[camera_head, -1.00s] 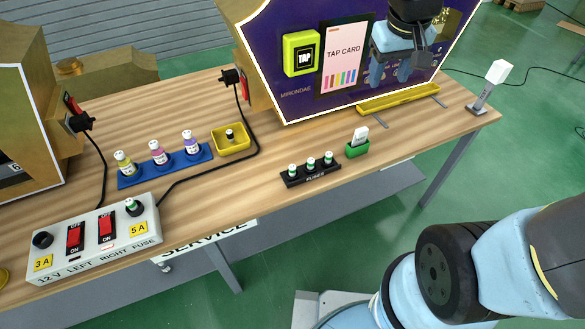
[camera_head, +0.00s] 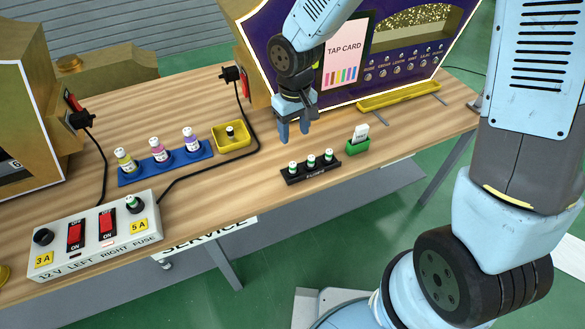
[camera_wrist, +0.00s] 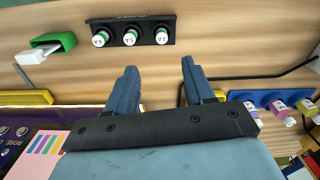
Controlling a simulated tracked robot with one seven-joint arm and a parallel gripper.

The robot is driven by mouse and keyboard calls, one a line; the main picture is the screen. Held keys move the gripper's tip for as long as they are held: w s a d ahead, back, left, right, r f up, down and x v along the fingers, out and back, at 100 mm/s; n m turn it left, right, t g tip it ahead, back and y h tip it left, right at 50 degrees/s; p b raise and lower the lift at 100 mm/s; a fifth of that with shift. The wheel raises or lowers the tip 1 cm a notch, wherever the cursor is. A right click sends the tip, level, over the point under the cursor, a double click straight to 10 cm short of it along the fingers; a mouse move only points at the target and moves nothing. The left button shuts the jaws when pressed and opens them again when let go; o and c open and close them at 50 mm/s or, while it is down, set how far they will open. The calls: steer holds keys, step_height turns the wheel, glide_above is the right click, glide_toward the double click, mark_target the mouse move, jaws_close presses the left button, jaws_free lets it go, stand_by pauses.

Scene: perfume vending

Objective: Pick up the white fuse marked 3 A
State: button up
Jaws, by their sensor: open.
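A black fuse rack (camera_head: 312,175) holds three white fuses with green bands, standing upright in a row. In the wrist view their lettering is upside down and small. The fuse at the right end there (camera_wrist: 162,37) seems to read 3 A; it is the left one in the head view (camera_head: 292,168). The middle fuse (camera_wrist: 130,38) seems to read 5 A; I cannot read the other end fuse (camera_wrist: 99,40) surely. My gripper (camera_head: 294,136) is open and empty, fingers down, above the table behind the rack. It also shows in the wrist view (camera_wrist: 159,66).
A green holder (camera_head: 358,149) with a white card stands right of the rack. A yellow tray (camera_head: 233,150) and a blue rack of bottles (camera_head: 165,173) are to the left. The fuse box (camera_head: 95,250) is front left. The purple vending machine (camera_head: 268,62) stands behind my gripper.

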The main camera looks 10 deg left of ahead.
glide_above(293, 164)
step_height(293, 164, down, 7)
steer(key=shift+w+d+f, duration=0.1)
steer(key=shift+d, duration=0.05)
steer(key=shift+f, duration=2.9)
steer(key=shift+c, duration=0.4)
jaws_close()
